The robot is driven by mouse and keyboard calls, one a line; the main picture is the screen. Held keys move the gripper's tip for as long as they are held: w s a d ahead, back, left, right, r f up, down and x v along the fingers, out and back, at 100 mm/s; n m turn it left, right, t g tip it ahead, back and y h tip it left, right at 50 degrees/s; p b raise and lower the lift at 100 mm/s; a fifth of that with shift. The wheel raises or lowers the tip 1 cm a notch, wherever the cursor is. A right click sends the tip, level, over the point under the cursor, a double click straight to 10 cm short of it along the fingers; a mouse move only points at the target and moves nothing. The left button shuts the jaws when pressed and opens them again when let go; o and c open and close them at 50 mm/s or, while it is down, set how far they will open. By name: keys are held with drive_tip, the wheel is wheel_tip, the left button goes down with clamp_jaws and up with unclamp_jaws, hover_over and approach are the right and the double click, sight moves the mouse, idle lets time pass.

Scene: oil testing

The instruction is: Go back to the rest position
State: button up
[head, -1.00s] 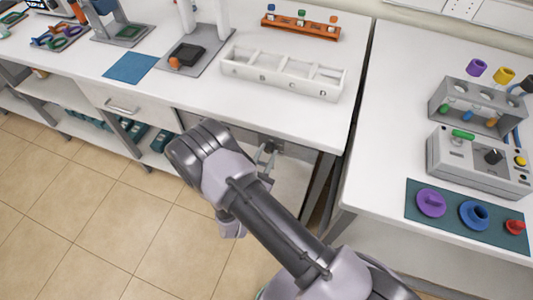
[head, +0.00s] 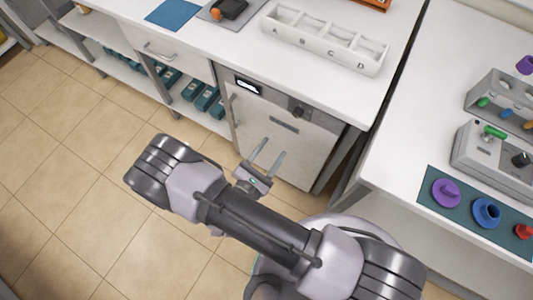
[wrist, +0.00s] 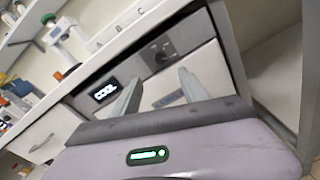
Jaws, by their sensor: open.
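My gripper (head: 267,156) is open and empty in the head view, with its two thin grey fingers apart. It is in front of the under-bench appliance (head: 286,128), which has a small lit display and a dial, and it appears clear of it. My arm is folded low over the tiled floor. Nothing is between the fingers.
The white bench (head: 216,42) carries a white tray marked A to D (head: 325,42) and a blue mat (head: 173,13). On the right bench, a control box (head: 498,155) stands behind a dark mat (head: 472,212) with purple, blue and red pieces. The floor (head: 75,150) at left is clear.

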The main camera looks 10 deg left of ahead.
drive_tip(key=v, duration=0.3)
drive_tip(key=shift+f, duration=0.1)
drive_tip(key=s+d+r+m+g+h, duration=0.2)
drive_tip(key=d+r+m+g+h, duration=0.1)
drive_tip(key=d+r+m+g, duration=1.5)
drive_tip(key=s+r+m+t+y, duration=0.2)
drive_tip(key=r+m+t+y, duration=0.1)
drive_tip(key=r+m+y, duration=0.2)
drive_tip(key=s+a+r+m+t+y, duration=0.1)
drive_tip(key=r+m+t+y, duration=0.3)
drive_tip(key=r+m, duration=0.5)
wheel_tip(320, 180, up, 2)
drive_tip(key=shift+s+a+r+t+y, duration=0.2)
drive_tip(key=shift+s+t+y, duration=0.1)
drive_tip(key=shift+s+y, duration=0.65)
